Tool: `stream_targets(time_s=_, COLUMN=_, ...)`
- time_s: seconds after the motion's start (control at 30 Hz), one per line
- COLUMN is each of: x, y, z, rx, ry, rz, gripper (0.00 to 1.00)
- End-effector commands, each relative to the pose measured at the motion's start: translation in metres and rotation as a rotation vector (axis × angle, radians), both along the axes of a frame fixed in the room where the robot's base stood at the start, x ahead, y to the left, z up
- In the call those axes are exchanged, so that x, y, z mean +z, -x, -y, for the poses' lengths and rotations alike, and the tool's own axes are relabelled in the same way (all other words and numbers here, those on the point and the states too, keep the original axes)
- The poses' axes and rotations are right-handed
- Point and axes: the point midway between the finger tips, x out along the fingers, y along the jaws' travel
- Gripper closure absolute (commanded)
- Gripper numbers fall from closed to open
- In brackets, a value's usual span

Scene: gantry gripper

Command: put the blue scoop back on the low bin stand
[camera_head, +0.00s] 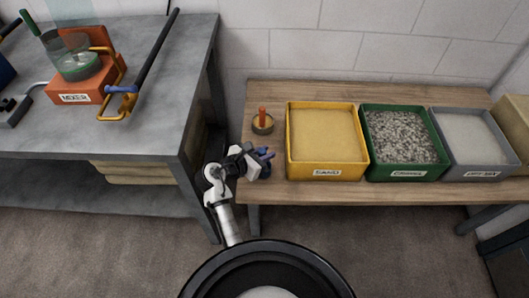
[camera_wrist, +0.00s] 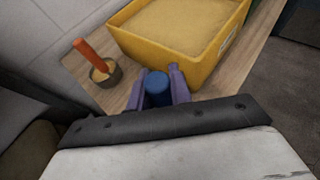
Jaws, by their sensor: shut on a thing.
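My gripper (camera_head: 265,158) is over the left end of the low bin stand (camera_head: 272,193), left of the yellow sand bin (camera_head: 326,170). In the wrist view its two purple-blue fingers (camera_wrist: 158,80) are shut on the blue scoop (camera_wrist: 157,90), of which only a short round blue part shows between them. The rest of the scoop is hidden by the fingers and wrist. I cannot tell whether the scoop touches the wooden top.
A small round pot (camera_head: 262,126) with an orange handle stands just behind my gripper. A green gravel bin (camera_head: 402,172) and a grey bin (camera_head: 480,172) stand further right. A grey metal table (camera_head: 150,135) with an orange mixer (camera_head: 75,92) is at left.

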Motion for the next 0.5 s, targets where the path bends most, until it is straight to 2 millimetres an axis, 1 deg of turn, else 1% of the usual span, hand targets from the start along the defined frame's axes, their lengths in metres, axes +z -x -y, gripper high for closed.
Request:
stream_targets(time_s=0.07, x=-0.0017, y=0.0, z=0.0003, rx=-0.001, ry=0.001, rz=-0.001, gripper=1.0)
stream_targets(time_s=0.1, x=-0.0021, y=0.0, z=0.0001, rx=0.0, ry=0.001, rz=-0.001, gripper=0.74)
stream_targets(time_s=0.23, x=-0.002, y=0.0, z=0.0002, rx=0.0, ry=0.0, rz=0.0, gripper=0.58)
stream_targets(time_s=0.5, x=-0.0014, y=0.0, z=0.0, rx=0.0, ry=0.0, rz=0.0, gripper=0.58)
